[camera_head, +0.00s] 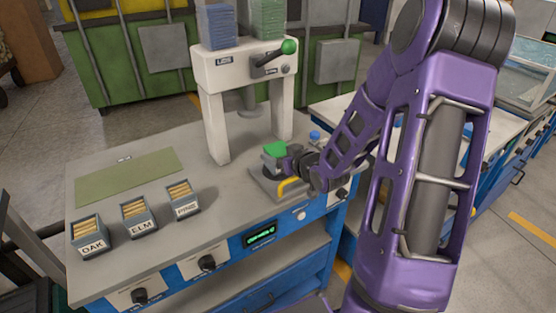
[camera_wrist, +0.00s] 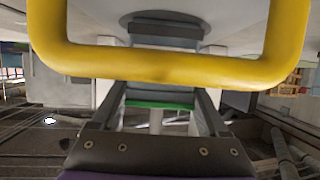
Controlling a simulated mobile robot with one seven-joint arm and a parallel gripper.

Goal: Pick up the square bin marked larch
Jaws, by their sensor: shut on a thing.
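My gripper (camera_head: 288,163) is at the press on the right of the bench, shut on a small grey square bin with a green top (camera_head: 275,149). No label on it shows, so I cannot read whether it says larch. It is at or just above the press's base plate (camera_head: 262,190); I cannot tell if it touches. In the wrist view a green strip (camera_wrist: 158,105) shows between the fingers of my gripper (camera_wrist: 160,95). The other bins are marked oak (camera_head: 92,245), elm (camera_head: 138,225) and a partly legible pine (camera_head: 187,209).
The white press marked lids (camera_head: 208,77) stands over the plate, with blue (camera_head: 218,27) and green (camera_head: 267,18) stacks on top. A yellow handle (camera_head: 287,185) crosses close to my gripper and fills the wrist view's top (camera_wrist: 160,64). A green mat (camera_head: 125,177) lies left.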

